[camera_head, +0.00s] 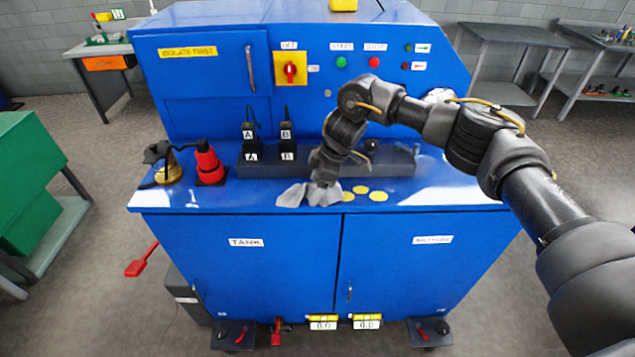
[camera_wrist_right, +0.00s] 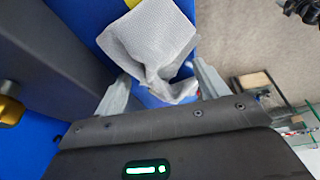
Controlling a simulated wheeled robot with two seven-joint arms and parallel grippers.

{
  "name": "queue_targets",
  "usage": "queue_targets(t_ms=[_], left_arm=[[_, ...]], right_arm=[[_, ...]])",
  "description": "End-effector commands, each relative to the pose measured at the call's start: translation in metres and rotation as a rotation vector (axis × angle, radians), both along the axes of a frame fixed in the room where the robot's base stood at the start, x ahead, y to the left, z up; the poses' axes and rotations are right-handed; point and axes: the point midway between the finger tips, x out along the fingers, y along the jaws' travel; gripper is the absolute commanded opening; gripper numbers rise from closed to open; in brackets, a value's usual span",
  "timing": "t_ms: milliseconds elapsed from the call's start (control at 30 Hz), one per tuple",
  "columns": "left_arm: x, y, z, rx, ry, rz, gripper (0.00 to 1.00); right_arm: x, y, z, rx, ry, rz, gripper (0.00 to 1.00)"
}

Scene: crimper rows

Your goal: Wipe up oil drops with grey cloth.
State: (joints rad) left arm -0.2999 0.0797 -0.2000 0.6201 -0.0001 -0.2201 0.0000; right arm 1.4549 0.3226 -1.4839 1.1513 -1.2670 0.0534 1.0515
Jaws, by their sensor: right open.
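The grey cloth (camera_head: 296,195) lies crumpled near the front edge of the blue machine's worktop. Flat yellow oil drops (camera_head: 379,196) lie just right of it, one close to the cloth's edge. My right gripper (camera_head: 323,185) is down over the right part of the cloth. In the right wrist view my right gripper (camera_wrist_right: 163,78) has its fingers apart, with the raised folds of the cloth (camera_wrist_right: 155,35) in front of and between them. The head view hides the fingertips. My left gripper does not show in the head view.
A dark bar-shaped block (camera_head: 400,162) runs along the worktop behind the drops. The front-left worktop is mostly clear.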

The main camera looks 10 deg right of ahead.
Motion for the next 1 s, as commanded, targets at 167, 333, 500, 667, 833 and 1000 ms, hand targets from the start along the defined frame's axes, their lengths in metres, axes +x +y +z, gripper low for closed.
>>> queue_targets(t_ms=[167, 333, 500, 667, 833, 1000], left_arm=[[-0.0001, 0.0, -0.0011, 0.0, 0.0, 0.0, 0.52], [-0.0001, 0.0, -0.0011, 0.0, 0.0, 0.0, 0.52], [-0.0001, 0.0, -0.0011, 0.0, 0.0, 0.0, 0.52], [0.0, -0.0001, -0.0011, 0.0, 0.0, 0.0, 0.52], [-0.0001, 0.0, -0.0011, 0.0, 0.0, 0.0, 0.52], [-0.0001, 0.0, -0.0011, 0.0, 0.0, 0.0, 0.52]], right_arm=[[0.0, 0.0001, -0.0027, 0.0, 0.0, 0.0, 0.65], [-0.0001, 0.0002, -0.0028, 0.0, 0.0, 0.0, 0.52], [-0.0002, 0.0002, -0.0029, 0.0, 0.001, 0.0, 0.4], [-0.0003, 0.0002, -0.0029, 0.0, 0.001, 0.0, 0.28], [-0.0004, 0.0002, -0.003, 0.0, 0.001, 0.0, 0.16], [-0.0004, 0.0002, -0.003, 0.0, 0.001, 0.0, 0.04]])
